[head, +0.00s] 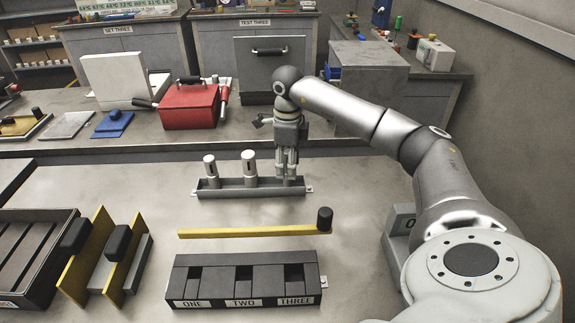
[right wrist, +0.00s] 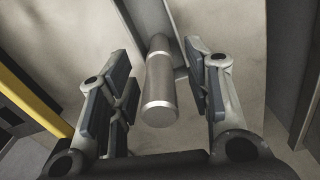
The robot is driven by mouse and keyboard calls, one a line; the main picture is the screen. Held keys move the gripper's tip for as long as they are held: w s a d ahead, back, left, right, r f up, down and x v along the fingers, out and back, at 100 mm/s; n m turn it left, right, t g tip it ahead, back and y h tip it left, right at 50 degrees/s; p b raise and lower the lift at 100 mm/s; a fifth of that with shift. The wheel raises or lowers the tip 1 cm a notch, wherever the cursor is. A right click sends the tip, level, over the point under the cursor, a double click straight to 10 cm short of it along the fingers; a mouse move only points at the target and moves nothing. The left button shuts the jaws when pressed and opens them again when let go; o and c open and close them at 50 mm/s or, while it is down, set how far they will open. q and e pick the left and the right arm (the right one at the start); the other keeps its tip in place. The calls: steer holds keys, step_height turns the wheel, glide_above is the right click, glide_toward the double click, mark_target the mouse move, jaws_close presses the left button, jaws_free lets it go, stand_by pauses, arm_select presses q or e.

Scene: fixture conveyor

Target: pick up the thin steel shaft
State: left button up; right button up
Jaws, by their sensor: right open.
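A narrow grey rack (head: 225,190) on the table holds two upright light-grey steel shafts, the left one (head: 209,166) and the middle one (head: 249,166). My right gripper (head: 287,177) points down over the rack's right end. In the right wrist view my right gripper (right wrist: 158,95) is open, with a steel shaft (right wrist: 160,82) between its fingers and a gap on both sides. In the head view the gripper largely hides this shaft. I cannot tell for sure which shaft is the thinnest. My left gripper is not in view.
A yellow bar (head: 250,232) with a black knob lies in front of the rack. A dark block (head: 215,262) with slots marked ONE, TWO and THREE stands nearer. Yellow plates with black handles (head: 85,260) and a dark tray (head: 40,265) are at left. A red box (head: 190,108) stands behind.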

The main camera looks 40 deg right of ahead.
steer(key=shift+f, duration=0.45)
steer(key=shift+c, duration=0.3)
jaws_close()
steer(key=shift+r, duration=0.15)
